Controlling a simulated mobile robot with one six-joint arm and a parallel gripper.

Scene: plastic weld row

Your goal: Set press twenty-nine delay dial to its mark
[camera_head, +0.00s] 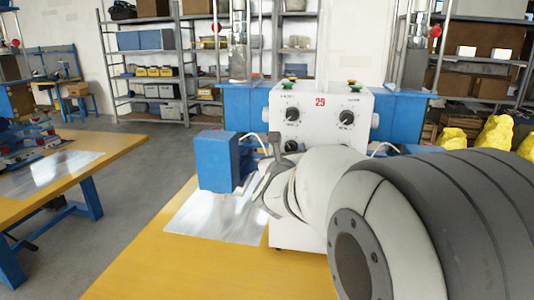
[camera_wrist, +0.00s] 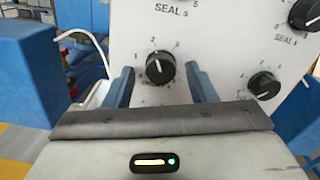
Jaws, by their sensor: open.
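Press twenty-nine's white control box (camera_head: 318,103) carries a red "29" and black dials. Two upper dials, left (camera_head: 292,113) and right (camera_head: 346,117), show clearly in the head view; a lower-left dial (camera_head: 291,145) is partly behind my gripper (camera_head: 268,165). In the wrist view a black dial (camera_wrist: 160,70) with a pale pointer line lies between my two open blue fingers, apparently untouched. A second lower dial (camera_wrist: 264,85) is to its right. "SEAL s" reads above the middle dial. The lower dials' names and any set mark are not readable, so I cannot tell which is delay.
A blue block (camera_head: 217,160) stands left of my gripper, over a shiny metal sheet (camera_head: 200,222) on the yellow table (camera_head: 135,255). A white cable (camera_wrist: 85,37) loops left of the panel. Yellow bags (camera_head: 497,133) lie at the right. Shelves stand behind.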

